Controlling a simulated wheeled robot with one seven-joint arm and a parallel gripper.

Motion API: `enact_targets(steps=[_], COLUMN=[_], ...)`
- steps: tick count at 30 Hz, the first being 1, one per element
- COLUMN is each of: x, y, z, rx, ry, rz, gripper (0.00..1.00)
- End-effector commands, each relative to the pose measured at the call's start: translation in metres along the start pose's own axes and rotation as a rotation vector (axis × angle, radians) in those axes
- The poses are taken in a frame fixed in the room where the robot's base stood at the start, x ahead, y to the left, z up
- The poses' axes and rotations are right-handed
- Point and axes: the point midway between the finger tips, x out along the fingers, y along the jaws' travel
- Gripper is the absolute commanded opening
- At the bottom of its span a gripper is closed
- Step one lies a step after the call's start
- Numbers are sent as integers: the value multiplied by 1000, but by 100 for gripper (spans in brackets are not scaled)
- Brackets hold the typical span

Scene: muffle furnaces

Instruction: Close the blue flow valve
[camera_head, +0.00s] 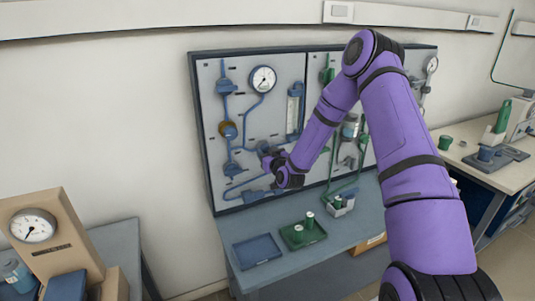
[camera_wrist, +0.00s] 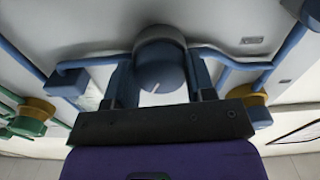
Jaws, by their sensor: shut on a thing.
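The blue flow valve shows in the wrist view as a round blue knob (camera_wrist: 160,72) with a pale mark on its face, on blue pipework. My gripper (camera_wrist: 161,84) has one finger on each side of the knob and is shut on it. In the head view my gripper (camera_head: 270,162) is at the lower middle of the left panel (camera_head: 208,100), among blue pipes. There it and my wrist largely hide the knob.
A round gauge (camera_head: 263,79) and a blue flow tube (camera_head: 294,112) are above my gripper. Green pipework (camera_head: 328,75) is to the right, partly behind my arm. Below, the bench bears a blue tray (camera_head: 257,250) and a green tray (camera_head: 318,238) holding small containers.

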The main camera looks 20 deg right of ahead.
Motion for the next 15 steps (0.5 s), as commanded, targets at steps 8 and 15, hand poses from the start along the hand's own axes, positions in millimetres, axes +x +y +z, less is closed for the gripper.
enact_targets(steps=[8,15], x=[0,0], y=[0,0], z=[0,1], rx=[123,330], ry=[-1,-2], rz=[0,1], gripper=[26,26])
